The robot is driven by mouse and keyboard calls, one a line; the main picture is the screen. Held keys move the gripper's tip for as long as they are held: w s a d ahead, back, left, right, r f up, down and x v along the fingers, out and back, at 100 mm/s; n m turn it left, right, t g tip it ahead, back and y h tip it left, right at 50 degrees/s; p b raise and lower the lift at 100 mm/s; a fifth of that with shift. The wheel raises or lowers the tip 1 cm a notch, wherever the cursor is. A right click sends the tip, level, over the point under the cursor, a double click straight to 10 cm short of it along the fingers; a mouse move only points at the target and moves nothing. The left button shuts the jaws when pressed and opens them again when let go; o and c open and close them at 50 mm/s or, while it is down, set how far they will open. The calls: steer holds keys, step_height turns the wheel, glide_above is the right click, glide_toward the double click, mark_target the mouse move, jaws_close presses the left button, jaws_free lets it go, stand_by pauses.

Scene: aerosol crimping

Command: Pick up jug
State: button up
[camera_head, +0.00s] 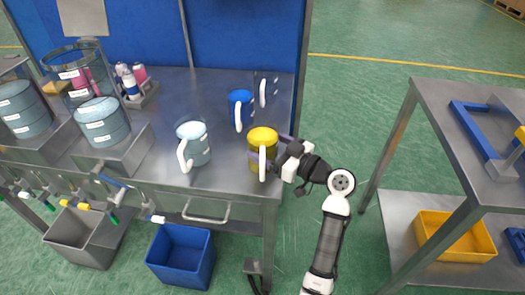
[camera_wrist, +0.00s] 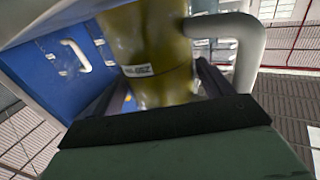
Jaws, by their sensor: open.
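The yellow jug (camera_head: 262,137) with a white handle stands upright at the front right corner of the metal table. My gripper (camera_head: 270,153) reaches it from the right, with its open fingers around the jug's body. In the wrist view the yellow jug (camera_wrist: 150,50) with a small label stands between the fingertips (camera_wrist: 155,88), its white handle on the right. Contact between fingers and jug cannot be told. A larger pale grey-blue jug (camera_head: 194,148), a blue jug (camera_head: 240,106) and a see-through jug (camera_head: 267,86) with white handles stand nearby.
The metal table (camera_head: 215,82) carries grey-blue drums (camera_head: 102,122) and small bottles (camera_head: 130,82) at the left. A blue bin (camera_head: 181,257) stands below it. A metal shelf (camera_head: 460,92) stands at the right, with green floor between.

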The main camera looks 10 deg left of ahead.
steer(key=shift+w+a, duration=0.35)
steer(key=shift+a, duration=0.3)
steer(key=c, duration=1.1)
steer(key=shift+o, duration=0.2)
steer(key=shift+r, duration=0.1)
step_height(320, 180, up, 20)
steer(key=b, duration=0.1)
steer(key=shift+b, duration=0.4)
